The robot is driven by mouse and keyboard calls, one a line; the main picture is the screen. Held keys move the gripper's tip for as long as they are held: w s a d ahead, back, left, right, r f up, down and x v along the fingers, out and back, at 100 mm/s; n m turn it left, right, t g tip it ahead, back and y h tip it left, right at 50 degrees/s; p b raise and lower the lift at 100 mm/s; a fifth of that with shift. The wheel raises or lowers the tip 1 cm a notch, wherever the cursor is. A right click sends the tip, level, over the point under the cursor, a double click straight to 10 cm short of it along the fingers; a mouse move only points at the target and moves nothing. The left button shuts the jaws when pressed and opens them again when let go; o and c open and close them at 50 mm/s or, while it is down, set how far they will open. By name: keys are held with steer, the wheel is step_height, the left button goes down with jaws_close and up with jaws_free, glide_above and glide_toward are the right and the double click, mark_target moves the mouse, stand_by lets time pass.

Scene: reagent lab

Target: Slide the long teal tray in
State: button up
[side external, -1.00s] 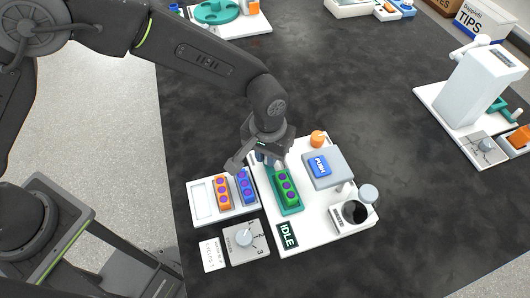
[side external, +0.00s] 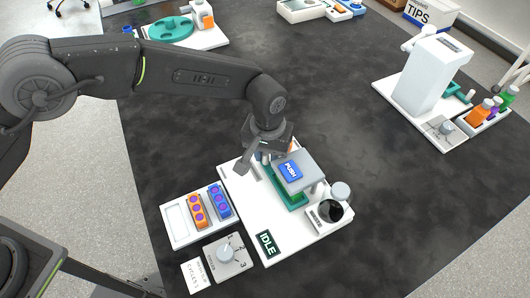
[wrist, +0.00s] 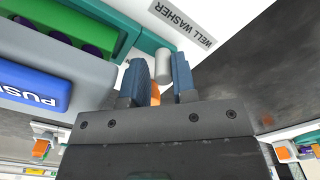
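The long teal tray (side external: 290,198) lies on the white well-washer base (side external: 237,187), mostly covered in the side view by the raised grey block with the blue PUSH button (side external: 291,171). In the wrist view the tray (wrist: 126,38) carries a green strip with purple wells (wrist: 60,35) beside the PUSH block (wrist: 40,88). A pale upright knob (wrist: 163,66) at the tray's end stands between the fingers of my gripper (wrist: 160,76). The fingers are apart, with a visible gap on the knob's left. In the side view my gripper (side external: 264,158) is at the tray's far end, its fingertips partly hidden.
A white rack (side external: 176,222) holds orange (side external: 197,211) and blue (side external: 219,201) strips left of the base. A numbered dial (side external: 227,254) and an IDLE sign (side external: 267,243) are in front. A round dark vessel (side external: 331,210) stands at the right.

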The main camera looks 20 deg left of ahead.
steer(key=shift+o, duration=1.4)
steer(key=shift+s+a, duration=0.1)
steer(key=shift+s, duration=0.05)
